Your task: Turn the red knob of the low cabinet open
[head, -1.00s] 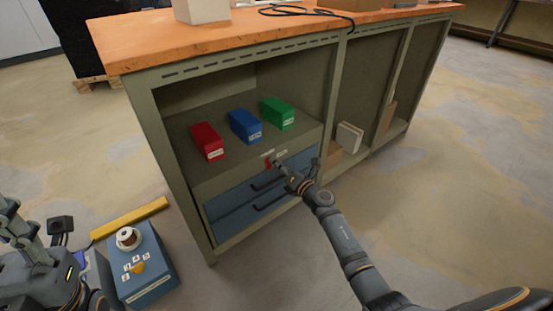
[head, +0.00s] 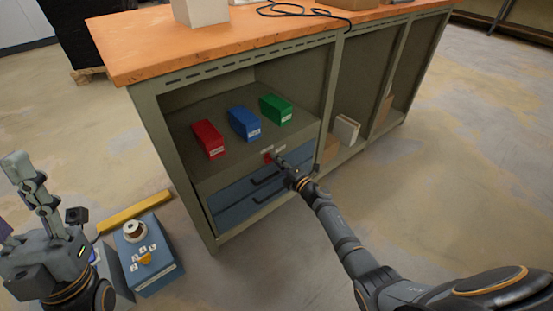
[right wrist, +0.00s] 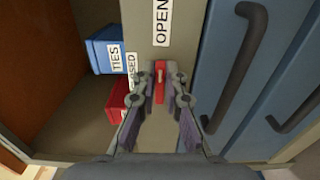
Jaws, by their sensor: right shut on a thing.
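The red knob (head: 267,158) sits on the grey panel above the blue drawers of the low cabinet (head: 180,150). My right gripper (head: 276,161) reaches it from the front right. In the right wrist view, the knob's red bar (right wrist: 160,74) stands upright in the picture between the fingertips of my right gripper (right wrist: 159,84), which is shut on it. The OPEN label (right wrist: 162,20) lies above the bar, and the partly hidden CLOSED label (right wrist: 131,72) lies to its left. My left gripper (head: 24,172) is raised at the left, away from the cabinet; its fingers are unclear.
Red (head: 208,139), blue (head: 244,124) and green (head: 276,109) boxes stand on the shelf behind the knob. Dark handles (head: 266,178) stick out from the drawers below. A blue box with an orange knob (head: 146,258) stands on the floor at lower left.

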